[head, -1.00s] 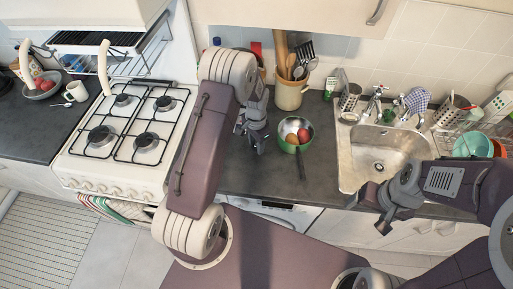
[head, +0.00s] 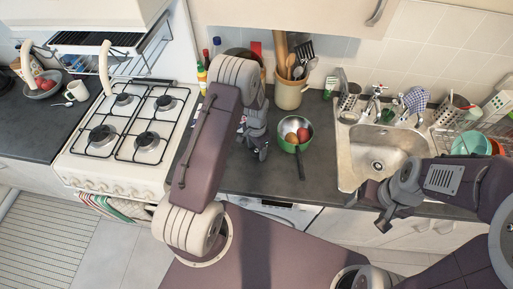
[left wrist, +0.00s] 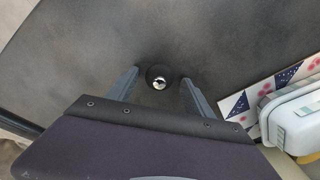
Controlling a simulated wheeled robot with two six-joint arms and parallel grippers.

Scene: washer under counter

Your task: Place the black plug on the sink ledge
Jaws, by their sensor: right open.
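The black plug (left wrist: 159,77), round with a shiny metal centre, lies on the dark countertop in the left wrist view. It is between and slightly beyond the fingertips of my left gripper (left wrist: 159,82), which is open, with gaps on both sides. In the head view my left gripper (head: 258,152) is low over the counter, left of the pan, and the plug is hidden there. The steel sink (head: 346,160) with its ledge is at the right. My right gripper (head: 362,198) is open and empty in front of the sink's near left corner.
The faucet (head: 374,100) and a drying rack are at the sink's back and right. The stove (head: 125,135) is at the left.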

